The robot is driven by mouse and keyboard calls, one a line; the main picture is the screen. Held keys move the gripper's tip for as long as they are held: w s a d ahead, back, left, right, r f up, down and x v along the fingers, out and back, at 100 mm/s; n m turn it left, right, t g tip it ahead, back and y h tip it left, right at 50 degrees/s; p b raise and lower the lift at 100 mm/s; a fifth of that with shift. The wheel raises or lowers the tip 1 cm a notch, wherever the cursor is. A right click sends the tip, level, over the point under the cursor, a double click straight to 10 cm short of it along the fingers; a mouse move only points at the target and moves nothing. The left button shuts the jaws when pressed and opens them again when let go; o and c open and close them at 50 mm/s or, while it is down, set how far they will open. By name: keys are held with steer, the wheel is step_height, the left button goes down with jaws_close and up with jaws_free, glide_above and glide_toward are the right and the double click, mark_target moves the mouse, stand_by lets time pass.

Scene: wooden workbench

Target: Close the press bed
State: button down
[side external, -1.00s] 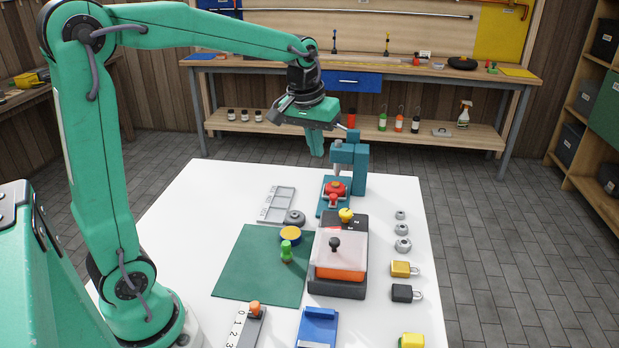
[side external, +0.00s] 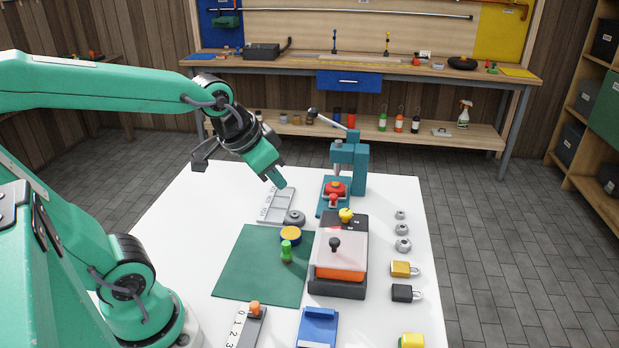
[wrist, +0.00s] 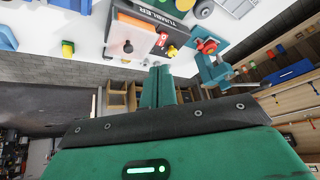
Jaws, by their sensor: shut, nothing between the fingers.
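The teal press (side external: 361,165) stands at the back of the white table, with a long lever angled up to the left, ending in a dark knob. At its foot is the teal press bed (side external: 321,207), carrying a red round part and a red knob (side external: 333,199) at its front. The press also shows in the wrist view (wrist: 212,68), with the red part (wrist: 207,46) on it. My gripper (side external: 280,183) is shut and empty, above the table to the left of the press and apart from it. Its fingers also show in the wrist view (wrist: 158,72).
A tumbler box (side external: 358,226) with a clear lid and yellow knob stands just in front of the press bed. A grey tray (side external: 268,205), a grey round part (side external: 295,217) and a green mat (side external: 240,265) lie left. Nuts and padlocks (side external: 404,269) line the right edge.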

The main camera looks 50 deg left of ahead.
steer(key=m+t+y, duration=0.2)
steer(key=m+t, duration=0.4)
steer(key=m, duration=0.8)
glide_toward(331, 199)
steer(key=shift+s+d+r, duration=0.2)
steer(key=shift+s+d, duration=0.3)
steer(key=shift+s, duration=0.25)
steer(key=shift+s+d+r, duration=0.2)
steer(key=shift+s+d, duration=0.3)
steer(key=shift+s, duration=0.2)
steer(key=shift+y, duration=0.3)
steer(key=shift+a+r+x, duration=0.1)
steer(key=shift+a+x, duration=0.05)
steer(key=shift+x, duration=2.3)
steer(key=shift+a+r+x, duration=0.1)
steer(key=shift+a+x, duration=0.05)
steer(key=shift+x, duration=2.3)
steer(key=shift+w+a+t, duration=0.1)
steer(key=shift+t, duration=0.2)
